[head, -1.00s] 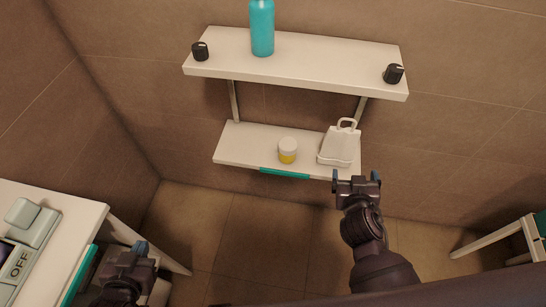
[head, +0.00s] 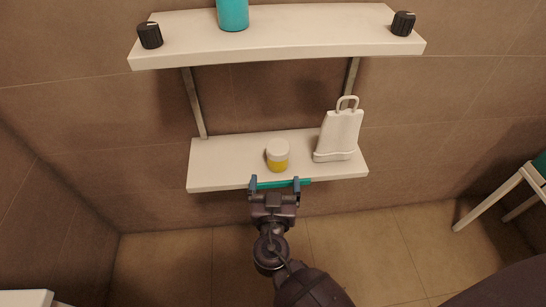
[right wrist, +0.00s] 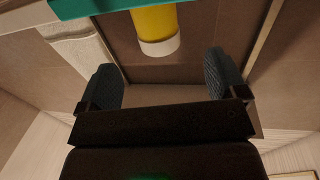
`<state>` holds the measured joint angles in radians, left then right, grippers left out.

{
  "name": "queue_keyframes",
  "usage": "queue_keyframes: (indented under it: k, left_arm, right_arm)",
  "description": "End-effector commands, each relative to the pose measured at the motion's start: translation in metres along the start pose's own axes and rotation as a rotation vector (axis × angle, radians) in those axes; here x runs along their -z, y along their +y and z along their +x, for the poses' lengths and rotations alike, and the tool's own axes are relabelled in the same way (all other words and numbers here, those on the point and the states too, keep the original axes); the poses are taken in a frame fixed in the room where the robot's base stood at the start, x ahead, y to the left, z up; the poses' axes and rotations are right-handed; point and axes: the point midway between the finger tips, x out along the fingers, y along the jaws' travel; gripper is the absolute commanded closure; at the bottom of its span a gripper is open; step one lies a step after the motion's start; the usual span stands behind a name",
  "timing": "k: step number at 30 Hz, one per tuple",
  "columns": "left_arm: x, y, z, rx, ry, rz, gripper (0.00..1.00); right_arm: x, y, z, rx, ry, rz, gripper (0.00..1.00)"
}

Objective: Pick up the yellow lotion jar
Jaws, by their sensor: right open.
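In the right wrist view the jar (right wrist: 156,28) shows beyond the two spread fingertips (right wrist: 165,75), near the top of the picture. My left gripper is not in view.
A white bag-shaped item (head: 338,135) stands right of the jar. The upper shelf (head: 275,38) overhangs behind, with a teal bottle (head: 232,14) and two black knobs (head: 150,35). A white stool (head: 500,195) stands at right.

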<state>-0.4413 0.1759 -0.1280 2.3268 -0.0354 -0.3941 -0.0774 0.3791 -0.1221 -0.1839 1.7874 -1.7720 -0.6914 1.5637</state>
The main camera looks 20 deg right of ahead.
Motion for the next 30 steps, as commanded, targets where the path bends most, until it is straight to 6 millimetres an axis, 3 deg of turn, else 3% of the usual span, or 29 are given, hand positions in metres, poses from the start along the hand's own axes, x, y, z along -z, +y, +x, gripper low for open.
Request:
queue_keyframes:
  k: [6, 14, 22, 30]
  left_arm:
    - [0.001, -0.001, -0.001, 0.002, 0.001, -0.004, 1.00]
    - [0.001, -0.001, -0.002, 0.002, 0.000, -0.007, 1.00]
    - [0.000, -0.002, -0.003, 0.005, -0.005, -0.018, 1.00]
    - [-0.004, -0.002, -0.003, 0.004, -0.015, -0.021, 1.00]
  right_arm:
    - [0.003, -0.001, 0.031, 0.001, 0.003, 0.002, 0.09]
    - [0.004, 0.001, 0.047, 0.001, 0.002, 0.002, 0.09]
    - [0.006, 0.003, 0.083, 0.001, 0.003, 0.000, 0.09]
    - [0.004, 0.004, 0.092, 0.001, -0.001, 0.000, 0.09]
